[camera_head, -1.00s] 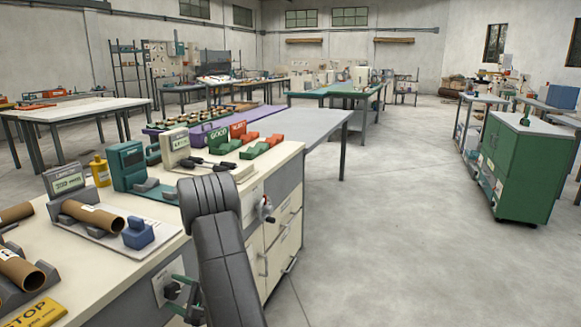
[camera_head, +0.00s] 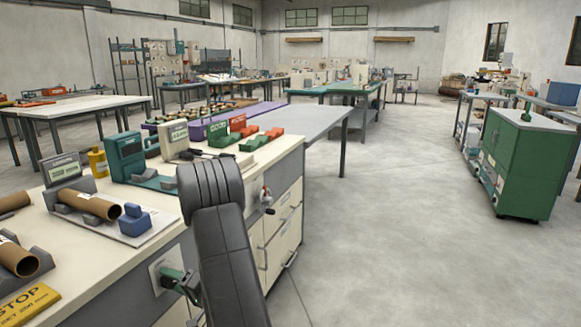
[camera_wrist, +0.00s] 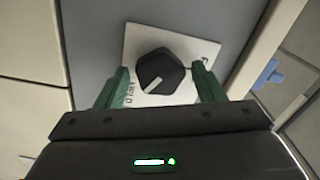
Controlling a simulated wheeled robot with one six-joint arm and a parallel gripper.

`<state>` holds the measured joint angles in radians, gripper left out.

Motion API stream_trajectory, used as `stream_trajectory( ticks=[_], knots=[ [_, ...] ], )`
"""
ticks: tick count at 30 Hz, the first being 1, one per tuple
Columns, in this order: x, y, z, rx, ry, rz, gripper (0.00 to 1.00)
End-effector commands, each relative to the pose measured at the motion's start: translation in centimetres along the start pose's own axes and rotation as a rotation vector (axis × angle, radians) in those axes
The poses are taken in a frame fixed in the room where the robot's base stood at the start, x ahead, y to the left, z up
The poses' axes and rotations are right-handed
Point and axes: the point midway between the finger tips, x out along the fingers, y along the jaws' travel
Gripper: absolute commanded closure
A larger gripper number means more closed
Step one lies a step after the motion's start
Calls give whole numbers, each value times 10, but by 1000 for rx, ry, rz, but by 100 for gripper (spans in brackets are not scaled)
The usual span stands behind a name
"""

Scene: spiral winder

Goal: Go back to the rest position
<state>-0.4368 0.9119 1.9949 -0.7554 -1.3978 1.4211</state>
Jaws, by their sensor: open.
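In the wrist view, my gripper (camera_wrist: 160,78) has its two green fingers apart. A black faceted knob (camera_wrist: 165,68) on a white square plate (camera_wrist: 140,35) shows between them. The knob's pale pointer line aims to the lower left, toward lettering on the plate. In the head view, my gripper (camera_head: 180,281) is low at the bench's front side, in front of the same plate (camera_head: 158,268); the knob is hidden there behind the gripper and my arm.
The workbench (camera_head: 85,262) holds cardboard tubes (camera_head: 90,205), a blue block (camera_head: 134,220), a teal device (camera_head: 125,156) and a yellow STOP sign (camera_head: 30,303). A red-handled crank (camera_head: 267,200) sticks out on its drawer side. Open floor (camera_head: 400,250) lies right, before a green cabinet (camera_head: 520,165).

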Motion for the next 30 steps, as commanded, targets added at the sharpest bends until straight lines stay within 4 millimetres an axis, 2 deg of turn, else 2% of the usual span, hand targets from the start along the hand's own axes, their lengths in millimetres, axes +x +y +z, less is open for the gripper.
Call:
stream_trajectory(
  ticks=[9,15,30],
  knots=[
    [0,0,0,-259,0,-1,38],
    [0,-1,0,-357,0,0,38],
    [0,-1,0,-389,1,0,38]
  ],
)
